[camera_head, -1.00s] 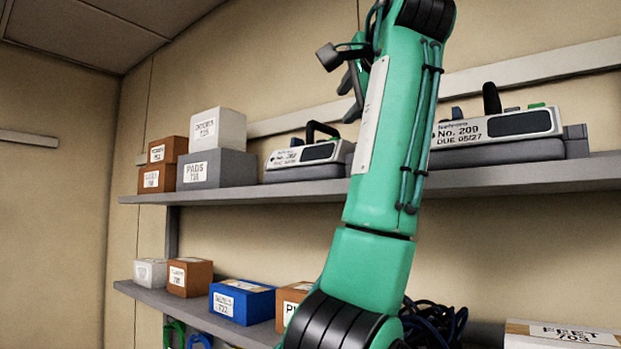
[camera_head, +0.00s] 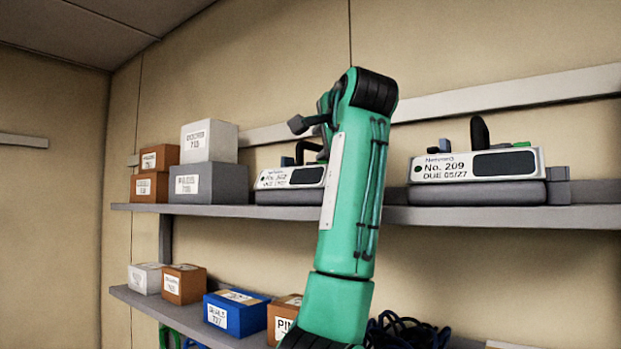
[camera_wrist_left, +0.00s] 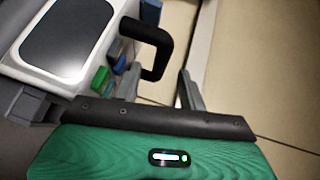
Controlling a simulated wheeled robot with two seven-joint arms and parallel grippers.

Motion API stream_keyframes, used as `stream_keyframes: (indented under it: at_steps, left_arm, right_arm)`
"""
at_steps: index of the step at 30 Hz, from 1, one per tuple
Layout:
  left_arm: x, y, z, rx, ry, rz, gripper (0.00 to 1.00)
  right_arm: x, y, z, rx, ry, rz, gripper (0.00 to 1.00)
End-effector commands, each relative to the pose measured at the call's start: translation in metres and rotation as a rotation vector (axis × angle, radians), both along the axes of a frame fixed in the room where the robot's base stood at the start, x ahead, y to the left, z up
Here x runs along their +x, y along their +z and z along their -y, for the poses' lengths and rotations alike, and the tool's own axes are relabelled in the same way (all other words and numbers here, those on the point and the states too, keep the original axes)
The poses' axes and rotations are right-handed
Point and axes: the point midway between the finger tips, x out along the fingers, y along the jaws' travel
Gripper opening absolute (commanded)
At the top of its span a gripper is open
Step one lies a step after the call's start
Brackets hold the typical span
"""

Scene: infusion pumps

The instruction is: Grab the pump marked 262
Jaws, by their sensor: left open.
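The left pump (camera_head: 288,178) stands on the upper shelf, white-fronted with a dark screen and a black handle. Its label is small and blurred; the number looks like 262, but I cannot read it surely. My left gripper (camera_head: 318,140) is open, just above and in front of this pump's right end, partly hidden by my green arm. In the left wrist view, a white pump top with a dark screen (camera_wrist_left: 68,36) lies at upper left. Its black handle (camera_wrist_left: 157,50) stands near a grey finger, with no grip on it. My right gripper is not in view.
A second pump, marked No. 209 (camera_head: 478,166), stands to the right on the upper shelf (camera_head: 420,214). Grey and white boxes (camera_head: 209,182) stand close left of the left pump. The lower shelf holds a blue box (camera_head: 232,314), other boxes and dark cables (camera_head: 405,332).

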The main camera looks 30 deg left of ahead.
Motion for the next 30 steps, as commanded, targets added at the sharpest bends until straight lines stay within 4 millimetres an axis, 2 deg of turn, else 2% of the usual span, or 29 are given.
stream_keyframes:
  at_steps: [1,3,13,19,20,30]
  left_arm:
    - [0.0047,0.0014,-0.0048,-0.001,0.001,-0.002,0.41]
    - [0.0080,-0.0003,-0.0085,-0.001,0.001,-0.002,0.41]
    - [0.0106,-0.0036,-0.0115,-0.001,0.000,-0.001,0.41]
    - [0.0106,-0.0034,-0.0113,-0.001,0.000,-0.001,0.02]
    - [0.0106,-0.0034,-0.0113,-0.001,0.000,-0.001,0.00]
    - [0.0108,-0.0038,-0.0114,-0.001,0.001,-0.002,0.00]
  right_arm:
    - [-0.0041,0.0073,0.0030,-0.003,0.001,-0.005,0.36]
    - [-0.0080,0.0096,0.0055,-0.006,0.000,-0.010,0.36]
    - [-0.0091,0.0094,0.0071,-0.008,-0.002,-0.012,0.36]
    - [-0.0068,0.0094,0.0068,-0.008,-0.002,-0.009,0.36]
    - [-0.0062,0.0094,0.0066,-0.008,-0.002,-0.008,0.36]
    - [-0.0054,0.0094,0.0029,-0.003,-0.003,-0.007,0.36]
